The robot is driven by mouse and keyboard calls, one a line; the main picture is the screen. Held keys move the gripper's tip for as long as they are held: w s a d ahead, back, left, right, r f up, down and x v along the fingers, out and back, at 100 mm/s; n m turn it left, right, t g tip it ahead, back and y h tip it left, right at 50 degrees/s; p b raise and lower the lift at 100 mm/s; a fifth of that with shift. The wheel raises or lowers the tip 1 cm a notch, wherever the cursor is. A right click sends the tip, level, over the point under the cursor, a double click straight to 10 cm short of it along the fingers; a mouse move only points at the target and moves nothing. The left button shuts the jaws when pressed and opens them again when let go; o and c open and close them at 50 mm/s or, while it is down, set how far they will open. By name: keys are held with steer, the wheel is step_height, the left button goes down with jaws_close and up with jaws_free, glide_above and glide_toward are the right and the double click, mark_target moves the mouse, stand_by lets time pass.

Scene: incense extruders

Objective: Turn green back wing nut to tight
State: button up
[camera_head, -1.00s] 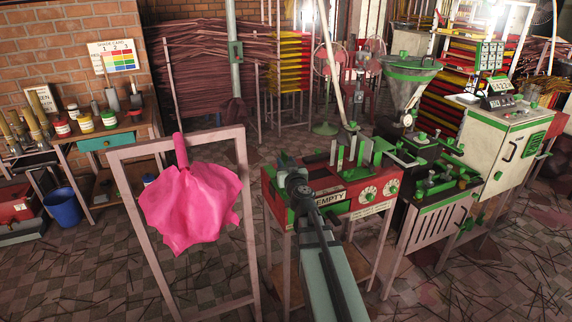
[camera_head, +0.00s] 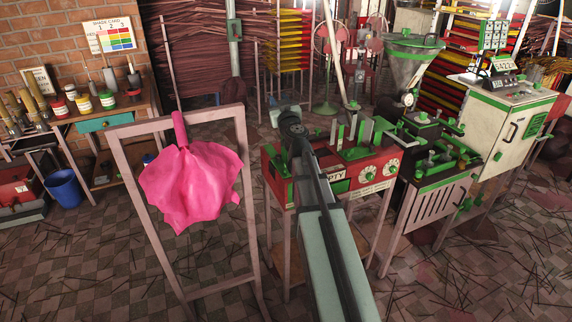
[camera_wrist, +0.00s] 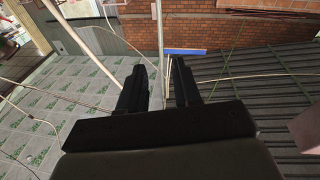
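The extruder machine (camera_head: 415,68) with a grey hopper and green rim stands at the right in the head view. Several small green fittings (camera_head: 421,115) sit on its dark clamp plates below the hopper. They are too small for me to tell which one is the green back wing nut or how tight it is. My gripper (camera_wrist: 160,82) shows two black fingers apart with nothing between them. In the head view my arm hides the fingers; its end is over the left part of the red bench, left of the extruder. No wing nut shows in the wrist view.
A red bench unit (camera_head: 375,186) with dials and green upright parts stands between my arm and the extruder. A pink cloth (camera_head: 190,185) hangs on a wooden frame at left. A white cabinet (camera_head: 508,120) stands at right. Thin sticks litter the floor.

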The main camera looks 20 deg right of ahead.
steer(key=w+a+r+n+y, duration=0.3)
steer(key=w+r+n+y, duration=0.1)
steer(key=w+r+n, duration=0.25)
steer(key=m+g+h, duration=0.1)
steer(key=m+g, duration=0.8)
steer(key=g, duration=1.1)
glide_toward(286, 166)
steer(key=shift+n, duration=0.25)
step_height(286, 166, down, 9)
steer(key=shift+s+a+f, duration=0.1)
steer(key=shift+c, duration=0.5)
jaws_close()
